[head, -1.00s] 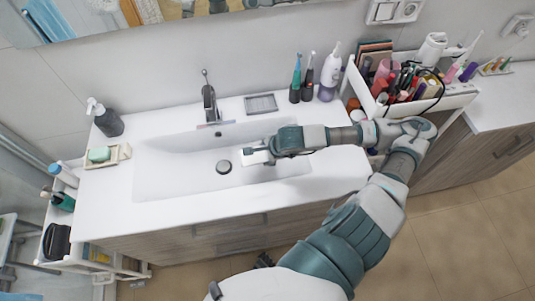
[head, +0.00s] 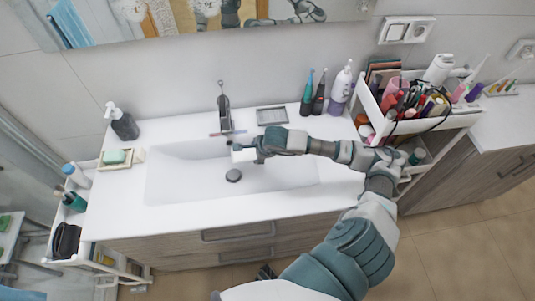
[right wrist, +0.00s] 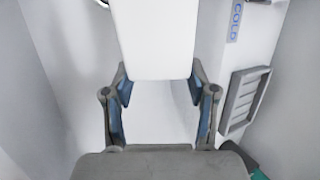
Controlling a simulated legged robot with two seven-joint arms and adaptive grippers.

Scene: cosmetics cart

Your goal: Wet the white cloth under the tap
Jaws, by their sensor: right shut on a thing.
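My right gripper (head: 254,151) is over the back part of the white sink basin (head: 290,178), its arm reaching in from the right. It is shut on the white cloth (head: 241,156), a small pale block-like shape just in front of and below the dark metal tap (head: 224,112). In the right wrist view the cloth (right wrist: 160,38) stands out beyond the fingers (right wrist: 160,105) as a flat white piece. No stream of water can be made out. My left gripper is not in view.
A soap dispenser (head: 123,123) and a green soap on a dish (head: 115,158) are at the left. A grey soap tray (head: 271,116), toothbrushes (head: 307,92) and a bottle (head: 340,90) stand behind my arm. A crowded cosmetics cart (head: 455,121) is at the right.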

